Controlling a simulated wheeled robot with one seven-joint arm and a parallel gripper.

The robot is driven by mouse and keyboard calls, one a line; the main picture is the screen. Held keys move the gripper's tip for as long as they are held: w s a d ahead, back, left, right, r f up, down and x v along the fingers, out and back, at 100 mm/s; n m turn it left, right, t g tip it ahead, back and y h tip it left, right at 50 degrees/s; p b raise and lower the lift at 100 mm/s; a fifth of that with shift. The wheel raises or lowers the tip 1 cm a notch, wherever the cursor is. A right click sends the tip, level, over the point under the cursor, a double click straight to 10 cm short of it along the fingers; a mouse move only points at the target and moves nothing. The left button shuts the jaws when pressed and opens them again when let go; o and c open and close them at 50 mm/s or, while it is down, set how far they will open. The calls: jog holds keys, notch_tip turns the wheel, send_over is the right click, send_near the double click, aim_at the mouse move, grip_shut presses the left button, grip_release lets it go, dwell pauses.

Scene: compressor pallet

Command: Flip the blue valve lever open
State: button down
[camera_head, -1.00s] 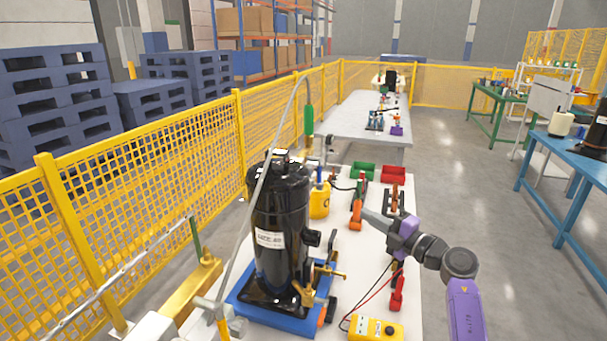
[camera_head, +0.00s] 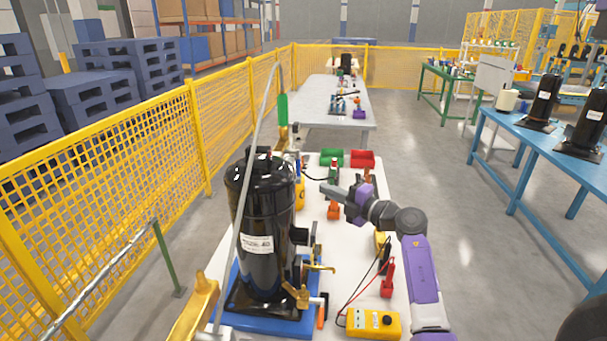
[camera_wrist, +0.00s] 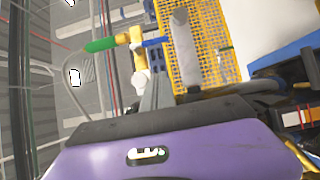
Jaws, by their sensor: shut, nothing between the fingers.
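In the wrist view, a small blue bar (camera_wrist: 152,42), which looks like the valve lever, sticks out beside a yellow fitting (camera_wrist: 136,58) at the end of a green sleeve (camera_wrist: 102,44). In the head view, the green sleeve (camera_head: 283,108) hangs on a grey hose above the far end of the bench; I cannot make out the lever clearly there. My gripper (camera_head: 325,188) is shut and empty, to the right of the black compressor's top (camera_head: 262,185), pointing left. In the wrist view, my narrow grey fingers (camera_wrist: 151,92) appear below the blue bar; contact cannot be told.
The compressor stands on a blue pallet (camera_head: 250,325) on the white bench. Red (camera_head: 363,159) and green (camera_head: 331,157) bins sit at the bench's far end. A yellow meter (camera_head: 373,322) with leads lies in front. Yellow mesh fencing (camera_head: 120,160) runs along the left.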

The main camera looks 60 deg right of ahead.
jog(key=w+d, duration=0.5)
jog(key=w, duration=0.5)
jog(key=shift+w, duration=0.4)
jog(key=shift+f+b, duration=0.1)
jog(key=shift+b, duration=0.35)
jog(key=shift+d+b, duration=0.15)
jog(key=shift+b, duration=0.45)
